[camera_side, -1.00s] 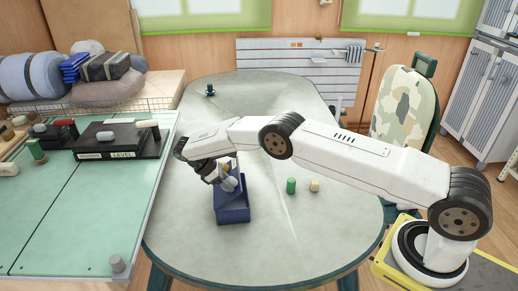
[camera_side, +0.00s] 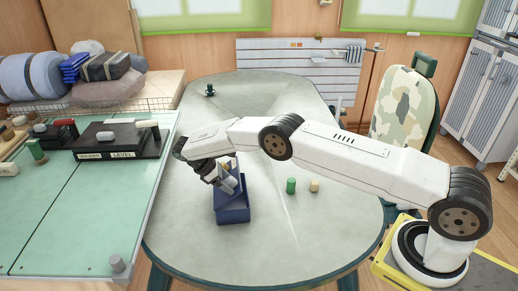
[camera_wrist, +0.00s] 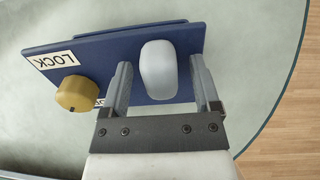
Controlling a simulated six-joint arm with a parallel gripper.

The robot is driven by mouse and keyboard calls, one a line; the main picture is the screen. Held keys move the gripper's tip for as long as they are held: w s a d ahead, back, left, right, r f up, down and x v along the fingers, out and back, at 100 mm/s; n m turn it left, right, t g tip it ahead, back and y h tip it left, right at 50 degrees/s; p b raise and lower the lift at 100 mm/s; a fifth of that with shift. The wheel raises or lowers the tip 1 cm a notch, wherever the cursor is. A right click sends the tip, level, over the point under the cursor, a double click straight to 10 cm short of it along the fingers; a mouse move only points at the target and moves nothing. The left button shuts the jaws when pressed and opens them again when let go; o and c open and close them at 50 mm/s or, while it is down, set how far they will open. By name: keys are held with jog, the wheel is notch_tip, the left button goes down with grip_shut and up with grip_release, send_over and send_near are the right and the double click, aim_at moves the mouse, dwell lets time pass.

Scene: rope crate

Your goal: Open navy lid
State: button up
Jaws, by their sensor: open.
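The navy crate (camera_side: 234,215) stands on the oval table, partly hidden behind my gripper. In the wrist view its navy lid (camera_wrist: 115,48) shows as a flat panel. The lid carries a pale grey rounded handle (camera_wrist: 159,70), a brass-coloured knob (camera_wrist: 76,93) and a white LOCK label (camera_wrist: 54,60). My gripper (camera_wrist: 164,80) is open, with one finger on each side of the grey handle. Whether the fingers touch it cannot be told. In the side view my gripper (camera_side: 228,183) is at the crate, pointing down at a tilt.
A green cylinder (camera_side: 291,186) and a small tan block (camera_side: 314,186) stand on the table (camera_side: 300,235) right of the crate. A small dark object (camera_side: 210,90) is at the far end. A glass-topped bench (camera_side: 80,215) lies left. The table front is clear.

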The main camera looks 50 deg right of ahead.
jog(key=shift+v, duration=2.6)
notch_tip(320, 180, up, 7)
jog(key=shift+f, duration=0.1)
